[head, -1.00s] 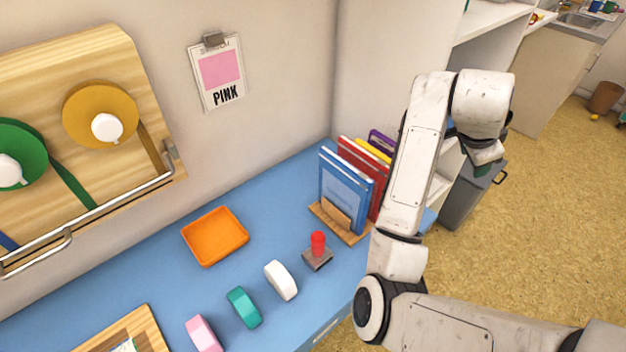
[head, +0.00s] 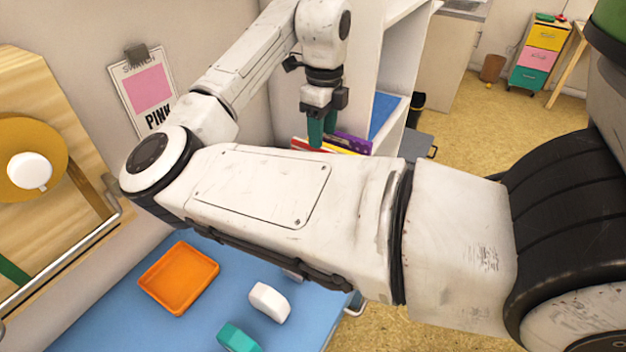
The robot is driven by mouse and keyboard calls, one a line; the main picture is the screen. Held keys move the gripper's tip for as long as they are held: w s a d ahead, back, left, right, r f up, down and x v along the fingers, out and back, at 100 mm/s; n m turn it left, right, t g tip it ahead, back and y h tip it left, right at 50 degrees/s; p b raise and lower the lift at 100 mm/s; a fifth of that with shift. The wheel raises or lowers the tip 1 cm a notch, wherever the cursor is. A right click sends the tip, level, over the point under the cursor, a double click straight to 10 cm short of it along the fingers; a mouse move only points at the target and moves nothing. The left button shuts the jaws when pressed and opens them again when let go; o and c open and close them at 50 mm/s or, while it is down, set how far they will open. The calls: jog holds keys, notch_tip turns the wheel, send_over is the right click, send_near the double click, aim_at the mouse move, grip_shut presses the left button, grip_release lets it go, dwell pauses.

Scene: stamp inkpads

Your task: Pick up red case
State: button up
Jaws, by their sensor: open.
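The red case (head: 301,143) shows only as a small strip of its top, left of my gripper's fingers. My forearm hides the rest of it. My gripper (head: 321,132) has teal fingers pointing down and is open. It is over the row of upright cases, overlapping them in the picture. I cannot tell whether the fingers touch a case or stand around one. A purple case (head: 354,142) shows to the right of the fingers. The wooden rack and the blue case are hidden behind my arm.
An orange tray (head: 178,278), a white block (head: 269,302) and a teal block (head: 238,338) are on the blue counter (head: 105,300). A white shelf unit (head: 396,60) stands close to the right of my gripper. A PINK sign (head: 150,90) hangs on the wall.

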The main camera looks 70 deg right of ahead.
notch_tip(320, 180, down, 8)
jog(key=shift+f, duration=0.2)
dwell(0.3)
jog(key=shift+c, duration=0.2)
grip_shut()
dwell(0.4)
